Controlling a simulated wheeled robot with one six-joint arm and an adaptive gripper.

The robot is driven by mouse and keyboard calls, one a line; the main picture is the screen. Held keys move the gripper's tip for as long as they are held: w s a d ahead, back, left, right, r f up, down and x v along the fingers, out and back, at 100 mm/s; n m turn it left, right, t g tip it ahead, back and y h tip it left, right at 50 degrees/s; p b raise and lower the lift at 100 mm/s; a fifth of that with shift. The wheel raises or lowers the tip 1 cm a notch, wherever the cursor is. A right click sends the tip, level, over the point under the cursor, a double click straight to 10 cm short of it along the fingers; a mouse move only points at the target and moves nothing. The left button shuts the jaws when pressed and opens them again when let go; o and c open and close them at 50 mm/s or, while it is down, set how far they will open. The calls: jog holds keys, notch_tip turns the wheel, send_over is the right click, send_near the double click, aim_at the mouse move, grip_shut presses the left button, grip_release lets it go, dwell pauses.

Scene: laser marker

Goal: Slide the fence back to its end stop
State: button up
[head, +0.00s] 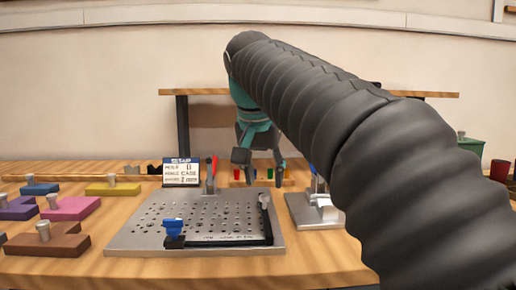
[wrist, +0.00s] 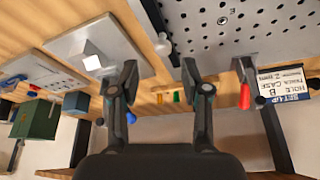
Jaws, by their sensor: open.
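The perforated grey plate (head: 150,240) lies on the bench in the head view. A black L-shaped piece, which looks like the fence (head: 267,222), runs along its right and front edges, with a grey knob (head: 264,198) at its far right. A blue-handled part (head: 173,227) sits at the front left. My gripper (head: 261,163) is open and empty, above and behind the plate's far right part. In the wrist view my gripper (wrist: 160,78) has its fingers apart, and the black fence (wrist: 155,14) shows at the top with the knob (wrist: 163,45) beyond the fingertips. The end stop is not clearly distinguishable.
A red-handled clamp (head: 212,172) and a sign card (head: 181,172) stand at the plate's back edge. A second grey plate with a white block (head: 326,209) is at right. Coloured blocks (head: 70,208) lie at left. A shelf (head: 195,92) stands behind.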

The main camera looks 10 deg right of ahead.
jog(key=v, duration=0.8)
